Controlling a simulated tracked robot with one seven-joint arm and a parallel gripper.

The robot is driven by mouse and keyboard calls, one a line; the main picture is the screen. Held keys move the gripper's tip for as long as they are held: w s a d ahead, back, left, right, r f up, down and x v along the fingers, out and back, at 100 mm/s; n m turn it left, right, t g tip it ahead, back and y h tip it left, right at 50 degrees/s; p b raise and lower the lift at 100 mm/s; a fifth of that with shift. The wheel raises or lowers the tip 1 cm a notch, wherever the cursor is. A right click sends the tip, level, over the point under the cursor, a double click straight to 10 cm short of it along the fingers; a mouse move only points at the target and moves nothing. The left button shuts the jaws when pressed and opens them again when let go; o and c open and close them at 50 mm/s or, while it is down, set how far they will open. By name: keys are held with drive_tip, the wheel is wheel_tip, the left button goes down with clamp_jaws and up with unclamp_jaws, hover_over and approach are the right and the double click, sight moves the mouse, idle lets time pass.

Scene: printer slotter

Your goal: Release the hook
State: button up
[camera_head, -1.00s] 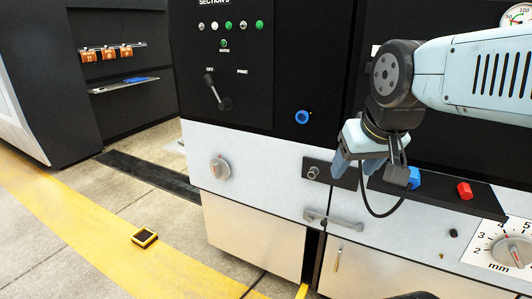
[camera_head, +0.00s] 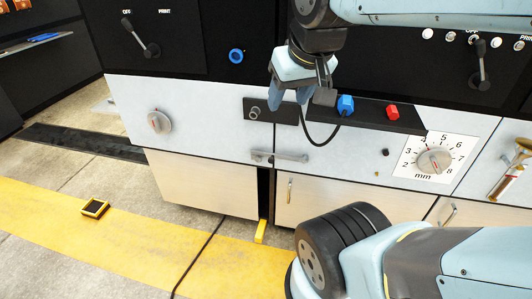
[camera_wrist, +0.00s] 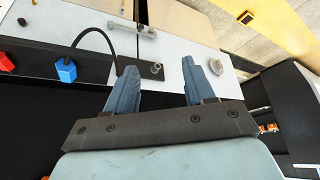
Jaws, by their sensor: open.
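The hook looks like the grey metal latch bar (camera_head: 280,157) lying across the gap between two pale panels on the machine front. It also shows at the top of the wrist view (camera_wrist: 132,27). My gripper (camera_head: 289,98) is in front of the dark strip above the bar and is apart from it. Its two blue fingers (camera_wrist: 160,70) are spread with nothing between them. A round metal knob (camera_head: 254,112) on the dark strip is just left of the fingers.
A blue button (camera_head: 345,104) and a red button (camera_head: 393,112) sit right of my gripper. A black cable (camera_head: 318,141) loops beside it. A dial (camera_head: 434,160) is farther right, and a grey knob (camera_head: 158,121) is left. Yellow-striped floor (camera_head: 60,215) lies in front.

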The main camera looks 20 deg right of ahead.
drive_tip(key=shift+w+f, duration=0.1)
drive_tip(key=shift+w, duration=0.2)
drive_tip(key=shift+c, duration=1.4)
drive_tip(key=w+f+g, duration=0.1)
drive_tip(key=w+f, duration=0.1)
drive_tip(key=w+g, duration=0.1)
drive_tip(key=w, duration=0.1)
drive_tip(key=shift+d+f+g+h, duration=0.3)
drive_tip(key=shift+d+f, duration=0.1)
clamp_jaws()
drive_tip(key=w+f+n+g+h, duration=0.1)
drive_tip(key=w+f+g+h, duration=0.3)
drive_tip(key=w+f, duration=0.55)
drive_tip(key=w+f+n+g+h, duration=0.2)
drive_tip(key=w+f+g+h, duration=0.3)
drive_tip(key=f, duration=0.7)
drive_tip(key=w+f+n+t+h, duration=0.3)
drive_tip(key=f+n+t, duration=0.6)
drive_tip(key=f, duration=0.8)
drive_tip(key=w+f+n+t+h, duration=0.2)
drive_tip(key=f+n+t+h, duration=0.5)
drive_tip(key=f+t, duration=0.7)
drive_tip(key=shift+w+f+n+h, duration=0.4)
drive_tip(key=shift+f+n, duration=1)
drive_tip(key=shift+f, duration=0.35)
drive_tip(key=shift+d, duration=0.1)
